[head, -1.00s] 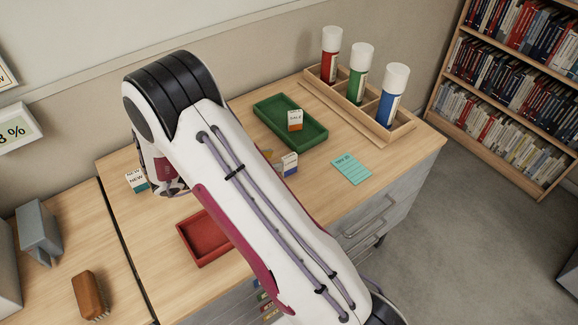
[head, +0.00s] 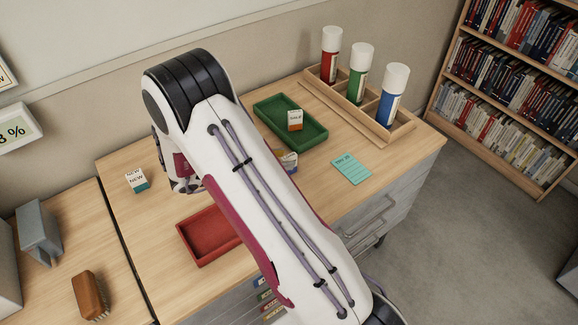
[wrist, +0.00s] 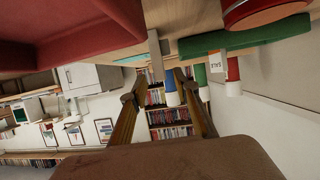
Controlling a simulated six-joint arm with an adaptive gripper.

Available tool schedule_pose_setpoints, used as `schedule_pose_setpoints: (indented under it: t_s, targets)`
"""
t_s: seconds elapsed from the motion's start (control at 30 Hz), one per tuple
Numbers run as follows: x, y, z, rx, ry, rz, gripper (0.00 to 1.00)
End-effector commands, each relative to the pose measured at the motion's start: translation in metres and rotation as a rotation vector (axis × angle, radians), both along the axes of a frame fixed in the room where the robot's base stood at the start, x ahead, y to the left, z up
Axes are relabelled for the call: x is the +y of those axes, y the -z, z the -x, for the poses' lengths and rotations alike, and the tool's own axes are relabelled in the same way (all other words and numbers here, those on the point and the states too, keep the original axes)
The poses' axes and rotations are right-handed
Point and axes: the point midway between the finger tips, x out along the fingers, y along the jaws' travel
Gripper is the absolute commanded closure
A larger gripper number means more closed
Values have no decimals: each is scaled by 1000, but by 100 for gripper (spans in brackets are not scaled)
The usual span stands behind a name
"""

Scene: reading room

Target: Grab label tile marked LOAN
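No tile in view has a readable LOAN mark. A white and blue tile (head: 289,159) stands on the desk by the green tray, partly hidden by my arm; its lettering cannot be read. A white and teal tile marked NEW (head: 137,180) stands at the desk's left. A white and orange tile (head: 295,120) stands in the green tray, and also shows in the wrist view (wrist: 217,61). My gripper (head: 184,186) is partly hidden behind my arm, right of the NEW tile.
The green tray (head: 262,121) and an empty red tray (head: 197,253) lie on the desk. A wooden rack (head: 401,137) holds red, green and blue white-capped cylinders. A teal note (head: 351,169) lies at right. A round red object (wrist: 262,12) is close in the wrist view.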

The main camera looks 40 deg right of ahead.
Motion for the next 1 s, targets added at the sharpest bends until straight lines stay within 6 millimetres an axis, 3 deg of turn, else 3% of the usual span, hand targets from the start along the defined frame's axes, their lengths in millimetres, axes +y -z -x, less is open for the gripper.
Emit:
schedule_pose_setpoints:
  t_s: [0.3, 0.87, 0.9, 1.0]
  targets:
    - [-29, 14, 1, 0, 1, 0, 69]
    - [-31, 15, 1, 0, 0, 0, 69]
    - [-31, 15, 1, 0, 0, 0, 72]
    - [-31, 15, 1, 0, 0, 0, 98]
